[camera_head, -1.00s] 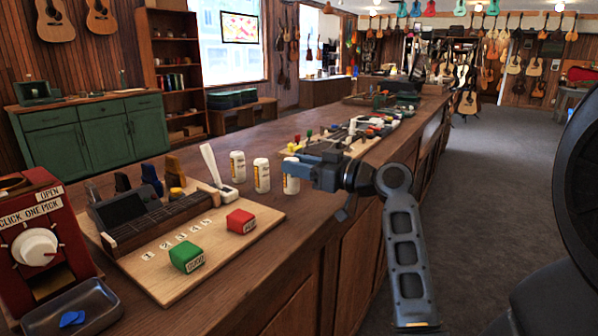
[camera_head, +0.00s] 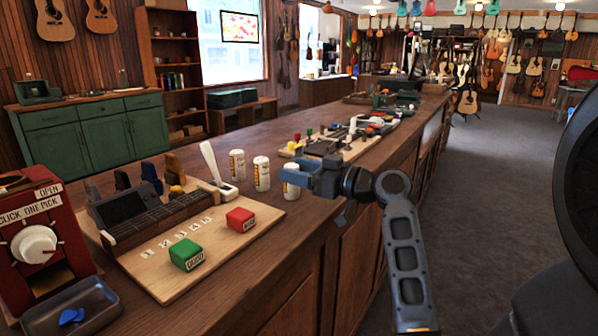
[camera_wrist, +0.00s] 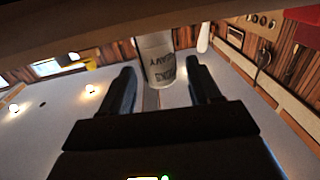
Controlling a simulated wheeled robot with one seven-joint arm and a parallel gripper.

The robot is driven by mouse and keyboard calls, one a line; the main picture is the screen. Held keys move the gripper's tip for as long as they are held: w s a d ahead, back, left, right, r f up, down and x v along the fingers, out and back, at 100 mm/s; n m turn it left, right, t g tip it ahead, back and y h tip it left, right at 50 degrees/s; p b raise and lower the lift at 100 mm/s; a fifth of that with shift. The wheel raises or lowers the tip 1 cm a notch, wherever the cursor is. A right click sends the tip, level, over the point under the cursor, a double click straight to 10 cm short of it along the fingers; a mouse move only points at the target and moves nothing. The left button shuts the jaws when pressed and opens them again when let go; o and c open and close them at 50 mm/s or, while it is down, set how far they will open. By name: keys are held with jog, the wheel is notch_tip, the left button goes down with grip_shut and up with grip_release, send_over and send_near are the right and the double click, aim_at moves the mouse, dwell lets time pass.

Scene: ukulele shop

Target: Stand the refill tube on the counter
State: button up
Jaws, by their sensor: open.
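Three white refill tubes with printed labels stand upright in a row on the wooden counter (camera_head: 270,225): a left tube (camera_head: 237,165), a middle tube (camera_head: 262,173) and a right tube (camera_head: 291,191). My gripper (camera_head: 294,175) is at the right tube and hides part of it. In the wrist view the tube (camera_wrist: 157,62) hangs inverted in the picture, with dark lettering partly reading "HEAVY". My open fingers (camera_wrist: 160,76) lie on either side of it, with a visible gap. Its base is near the picture's top edge.
Left of the tubes are a wooden board (camera_head: 160,270) with a green block (camera_head: 186,254) and a red block (camera_head: 240,219), a white upright lever (camera_head: 212,165) and a red pick dispenser (camera_head: 38,235). Behind my gripper, small coloured parts (camera_head: 320,145) crowd the counter. Bare counter lies in front.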

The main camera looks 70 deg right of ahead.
jog(key=shift+r, duration=0.2)
jog(key=s+a+b, duration=0.1)
jog(key=s+a, duration=0.1)
jog(key=s, duration=1)
